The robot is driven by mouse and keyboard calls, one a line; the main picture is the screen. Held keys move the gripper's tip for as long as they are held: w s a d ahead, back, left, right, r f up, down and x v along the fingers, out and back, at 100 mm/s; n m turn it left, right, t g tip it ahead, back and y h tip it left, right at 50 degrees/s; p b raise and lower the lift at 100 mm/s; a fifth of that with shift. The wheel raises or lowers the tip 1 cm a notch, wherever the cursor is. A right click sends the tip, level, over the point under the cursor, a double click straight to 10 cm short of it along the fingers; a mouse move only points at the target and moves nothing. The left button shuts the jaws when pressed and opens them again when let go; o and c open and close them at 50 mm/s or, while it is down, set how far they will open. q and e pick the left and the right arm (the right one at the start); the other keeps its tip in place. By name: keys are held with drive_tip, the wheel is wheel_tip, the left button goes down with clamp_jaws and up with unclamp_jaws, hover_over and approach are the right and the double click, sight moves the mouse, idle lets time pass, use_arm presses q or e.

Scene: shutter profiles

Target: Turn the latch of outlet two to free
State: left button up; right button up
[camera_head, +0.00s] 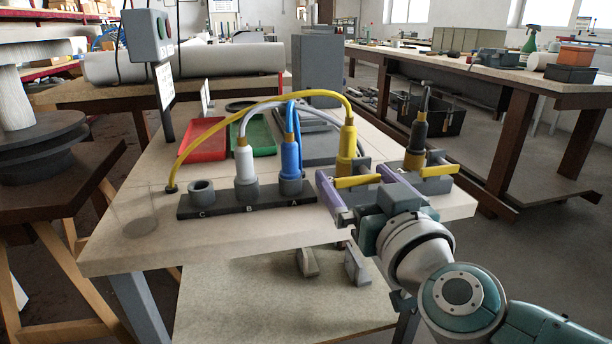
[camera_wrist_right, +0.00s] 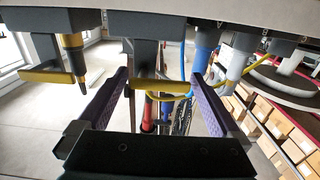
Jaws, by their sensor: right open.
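A yellow bar latch (camera_head: 357,181) sits on the front of the grey outlet that holds the yellow plug (camera_head: 347,140). A second yellow latch (camera_head: 437,171) is to its right, below the dark plug (camera_head: 418,135). I cannot read outlet numbers. My right gripper (camera_head: 366,190) is open, its purple fingers on either side of the left latch. The right wrist view shows this latch (camera_wrist_right: 160,88) between the spread fingers, with gaps at both sides, and the other latch (camera_wrist_right: 45,77) outside them. Both bars look roughly level. My left gripper is not seen.
A black strip (camera_head: 215,207) with sockets C, B and A lies left of the gripper. White (camera_head: 246,160) and blue (camera_head: 291,157) plugs stand in B and A; C is empty. Red (camera_head: 203,139) and green (camera_head: 254,137) trays lie behind. Yellow and blue cables arch over the table.

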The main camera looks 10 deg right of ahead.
drive_tip(key=c, duration=1.2)
drive_tip(key=shift+o, duration=0.2)
